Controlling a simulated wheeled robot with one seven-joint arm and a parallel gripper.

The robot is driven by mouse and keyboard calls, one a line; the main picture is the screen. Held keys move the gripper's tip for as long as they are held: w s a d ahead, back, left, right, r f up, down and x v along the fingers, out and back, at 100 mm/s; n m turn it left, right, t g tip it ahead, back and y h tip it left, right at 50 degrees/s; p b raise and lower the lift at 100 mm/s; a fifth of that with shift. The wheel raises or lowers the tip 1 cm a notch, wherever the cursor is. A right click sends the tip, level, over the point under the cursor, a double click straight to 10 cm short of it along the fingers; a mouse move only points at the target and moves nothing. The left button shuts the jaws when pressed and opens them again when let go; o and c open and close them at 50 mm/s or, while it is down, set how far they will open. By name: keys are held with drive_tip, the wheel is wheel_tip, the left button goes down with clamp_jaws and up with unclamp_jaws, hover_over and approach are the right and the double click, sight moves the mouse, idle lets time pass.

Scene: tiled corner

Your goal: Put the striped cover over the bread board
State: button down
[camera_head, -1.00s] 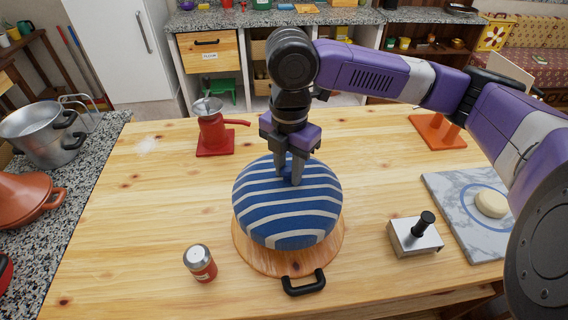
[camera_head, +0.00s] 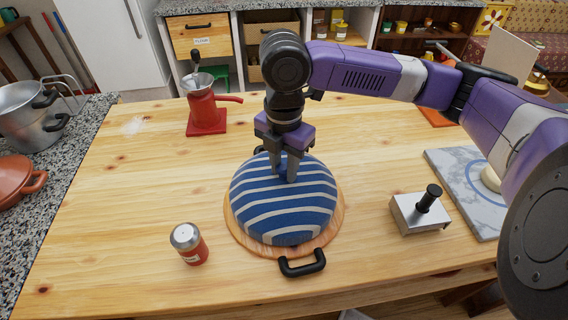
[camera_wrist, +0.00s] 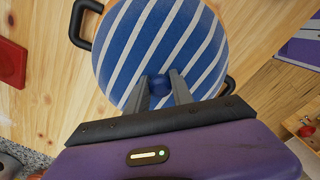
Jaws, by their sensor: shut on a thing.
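The striped cover (camera_head: 283,212) is a blue and white dome over the round wooden bread board (camera_head: 236,236). The board's rim shows around the cover's lower edge, and its black handle (camera_head: 302,264) sticks out toward the front. My gripper (camera_head: 287,177) is above the dome, shut on the knob at its top. In the wrist view the cover (camera_wrist: 130,40) fills the middle, with the fingertips (camera_wrist: 160,88) on either side of the blue knob. Black board handles (camera_wrist: 78,22) show on two sides. The cover looks level; whether its whole rim touches the board cannot be told.
A metal press with a black knob (camera_head: 420,210) stands to the right, near a marble slab (camera_head: 465,190). A red grinder (camera_head: 207,108) is at the back left.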

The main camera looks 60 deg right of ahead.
drive_tip(key=shift+f, duration=0.3)
drive_tip(key=c, duration=1)
unclamp_jaws()
drive_tip(key=shift+c, duration=0.2)
drive_tip(key=o, duration=0.6)
drive_tip(key=shift+r, duration=0.1)
drive_tip(key=shift+r+p, duration=2.9)
drive_tip(key=shift+r, duration=0.55)
